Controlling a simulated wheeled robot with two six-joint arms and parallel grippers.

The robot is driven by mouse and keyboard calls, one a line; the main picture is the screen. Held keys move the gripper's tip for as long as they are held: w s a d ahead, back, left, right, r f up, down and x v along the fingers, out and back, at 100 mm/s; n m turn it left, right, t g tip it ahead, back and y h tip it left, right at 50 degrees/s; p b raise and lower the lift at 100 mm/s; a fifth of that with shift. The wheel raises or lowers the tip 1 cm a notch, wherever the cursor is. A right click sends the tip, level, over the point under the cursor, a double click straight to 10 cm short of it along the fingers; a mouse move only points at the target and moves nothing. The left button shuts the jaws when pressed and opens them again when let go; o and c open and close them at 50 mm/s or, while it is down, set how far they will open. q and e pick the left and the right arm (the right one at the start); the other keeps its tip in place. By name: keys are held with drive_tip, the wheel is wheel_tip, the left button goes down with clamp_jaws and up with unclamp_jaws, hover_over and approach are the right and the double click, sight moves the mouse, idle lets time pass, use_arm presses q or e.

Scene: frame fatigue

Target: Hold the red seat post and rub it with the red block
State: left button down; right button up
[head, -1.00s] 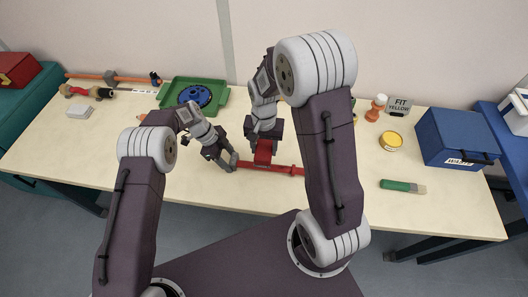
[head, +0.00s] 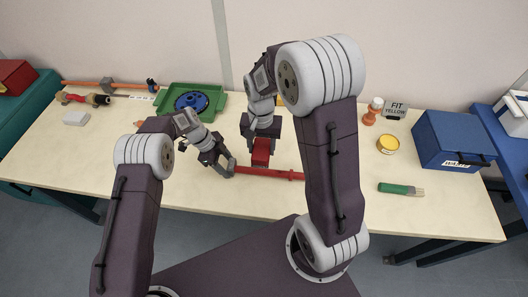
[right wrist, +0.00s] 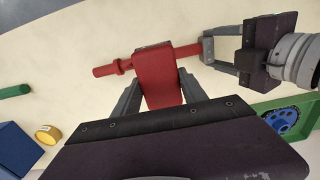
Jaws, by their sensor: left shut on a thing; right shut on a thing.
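The red seat post (head: 283,174) lies level across the front part of the table in the head view. My left gripper (head: 231,168) is shut on its left end. My right gripper (head: 261,143) is shut on the red block (head: 261,155), which is over the post near its middle. In the right wrist view the red block (right wrist: 158,78) sits between my right fingers and covers part of the red seat post (right wrist: 187,51). My left gripper (right wrist: 207,49) shows there too. I cannot tell whether block and post touch.
A green tray (head: 219,111) with a blue disc (head: 192,102) stands at the back. A yellow tin (head: 388,144), an orange bottle (head: 371,117), a green-handled brush (head: 400,188) and a blue box (head: 447,138) are on the right.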

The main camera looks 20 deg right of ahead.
use_arm(q)
drive_tip(key=shift+c, duration=2.2)
unclamp_jaws()
drive_tip(key=shift+r, duration=0.1)
drive_tip(key=v, duration=1.1)
drive_tip(key=shift+a+r, duration=0.15)
drive_tip(key=shift+r, duration=0.2)
